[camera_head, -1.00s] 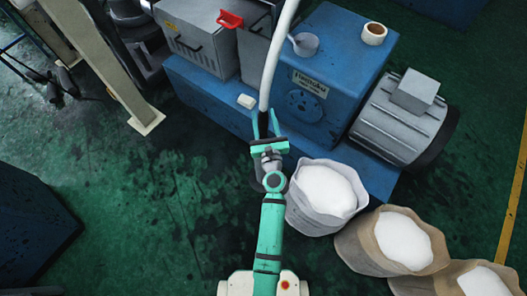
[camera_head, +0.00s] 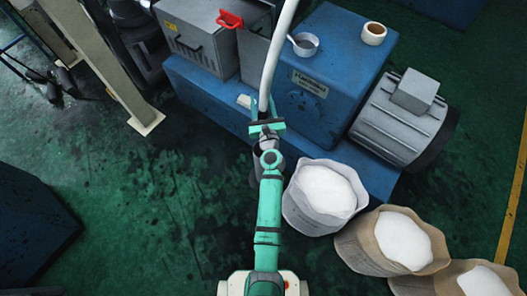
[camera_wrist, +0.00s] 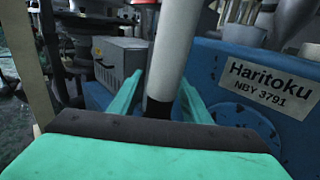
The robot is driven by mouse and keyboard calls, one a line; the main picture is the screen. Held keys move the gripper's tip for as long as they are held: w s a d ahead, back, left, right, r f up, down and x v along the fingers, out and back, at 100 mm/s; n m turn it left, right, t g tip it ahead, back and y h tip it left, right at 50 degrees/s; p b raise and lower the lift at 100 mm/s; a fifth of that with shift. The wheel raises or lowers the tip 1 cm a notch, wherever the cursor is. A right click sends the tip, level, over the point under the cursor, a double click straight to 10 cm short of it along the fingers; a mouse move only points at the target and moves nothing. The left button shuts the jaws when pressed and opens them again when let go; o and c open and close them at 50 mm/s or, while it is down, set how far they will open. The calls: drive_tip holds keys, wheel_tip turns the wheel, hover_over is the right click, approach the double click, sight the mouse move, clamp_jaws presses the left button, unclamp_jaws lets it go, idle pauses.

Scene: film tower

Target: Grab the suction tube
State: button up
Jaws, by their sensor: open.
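The suction tube (camera_head: 275,55) is a long white hose with a dark lower end. It runs down from the top of the head view in front of the blue machine. My gripper (camera_head: 264,103) is at its lower end, with one green finger on each side of the dark section. In the wrist view the tube (camera_wrist: 177,45) stands nearly upright between the two open fingers (camera_wrist: 158,95). Its dark end goes out of sight behind my gripper's palm. I cannot tell whether a finger touches it.
A blue machine (camera_head: 330,50) carries a cup (camera_head: 304,44) and a tape roll (camera_head: 373,33). A grey motor (camera_head: 392,122) is at its right. Open sacks of white material (camera_head: 325,190) stand right of my arm. The green floor to the left (camera_head: 150,200) is clear.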

clamp_jaws()
drive_tip(key=shift+r, duration=0.1)
idle(1.2)
